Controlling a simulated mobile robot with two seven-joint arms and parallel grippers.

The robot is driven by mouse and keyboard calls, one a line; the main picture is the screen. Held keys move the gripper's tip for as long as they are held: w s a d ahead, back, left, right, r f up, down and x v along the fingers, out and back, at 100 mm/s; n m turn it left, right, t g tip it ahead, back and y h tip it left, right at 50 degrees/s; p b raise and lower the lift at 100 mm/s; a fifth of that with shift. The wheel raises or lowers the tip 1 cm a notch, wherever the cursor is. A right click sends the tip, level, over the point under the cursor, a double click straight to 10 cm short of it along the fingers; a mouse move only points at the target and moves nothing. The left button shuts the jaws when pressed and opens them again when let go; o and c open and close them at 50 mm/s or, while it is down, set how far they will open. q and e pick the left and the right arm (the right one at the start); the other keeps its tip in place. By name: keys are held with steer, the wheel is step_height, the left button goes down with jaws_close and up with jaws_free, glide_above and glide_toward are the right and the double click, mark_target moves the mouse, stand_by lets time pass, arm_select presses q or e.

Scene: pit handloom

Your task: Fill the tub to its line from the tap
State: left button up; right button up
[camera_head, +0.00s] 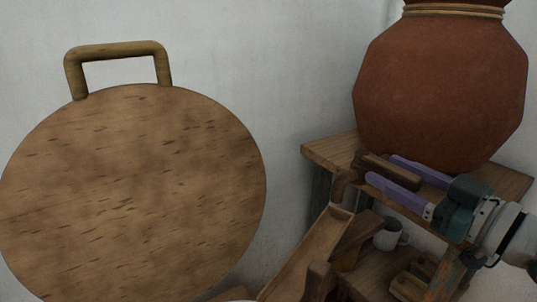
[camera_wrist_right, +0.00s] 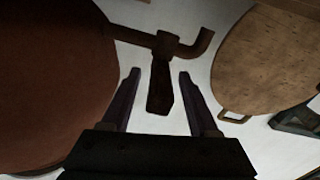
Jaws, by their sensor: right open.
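A large faceted clay pot (camera_head: 440,85) stands on a wooden stand; its brown side fills the left of the wrist view (camera_wrist_right: 45,75). A dark brown tap sticks out from it, its spout (camera_head: 343,187) bent downward. In the wrist view the tap's lever (camera_wrist_right: 160,88) lies between my right gripper's spread fingers. My right gripper (camera_head: 383,168) is open, its purple fingers apart around the lever; I see a gap on both sides of it. No tub with a line can be made out. My left gripper is not in view.
A big round wooden board (camera_head: 135,190) with a handle (camera_head: 118,50) fills the left. A sloping wooden trough (camera_head: 305,258) runs below the spout. A pale mug (camera_head: 390,233) sits under the stand top (camera_head: 322,152). Bare wall lies between board and pot.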

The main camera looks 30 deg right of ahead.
steer(key=shift+w, duration=0.8)
jaws_close()
stand_by(0.9)
